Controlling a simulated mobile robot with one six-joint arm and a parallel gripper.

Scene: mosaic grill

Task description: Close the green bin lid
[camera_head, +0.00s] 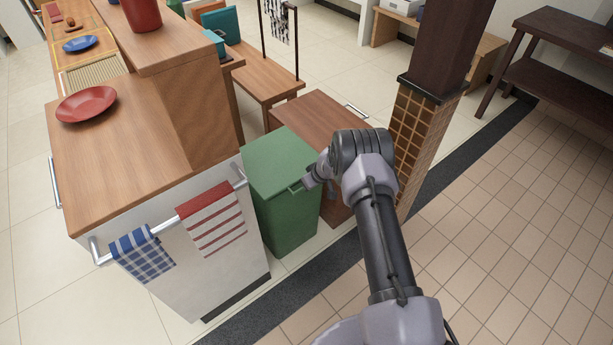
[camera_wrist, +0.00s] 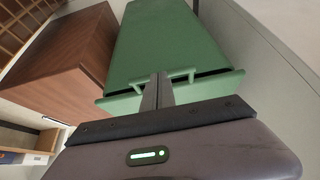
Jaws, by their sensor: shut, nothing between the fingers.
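The green bin (camera_head: 288,220) stands between the white counter and a brown wooden cabinet. Its green lid (camera_head: 278,160) lies flat or nearly flat over the top. A small green handle (camera_wrist: 181,74) sits at that edge. My gripper (camera_head: 305,185) is at the front edge of the lid, by the handle. In the wrist view its fingers (camera_wrist: 157,88) are shut together with nothing between them. I cannot tell whether the fingertips touch the handle.
The brown cabinet (camera_head: 320,120) stands behind the bin, and a tiled pillar (camera_head: 420,130) is to the right of my arm. The white counter (camera_head: 215,265) with hanging towels (camera_head: 212,220) is close on the left. Open tiled floor (camera_head: 520,240) lies on the right.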

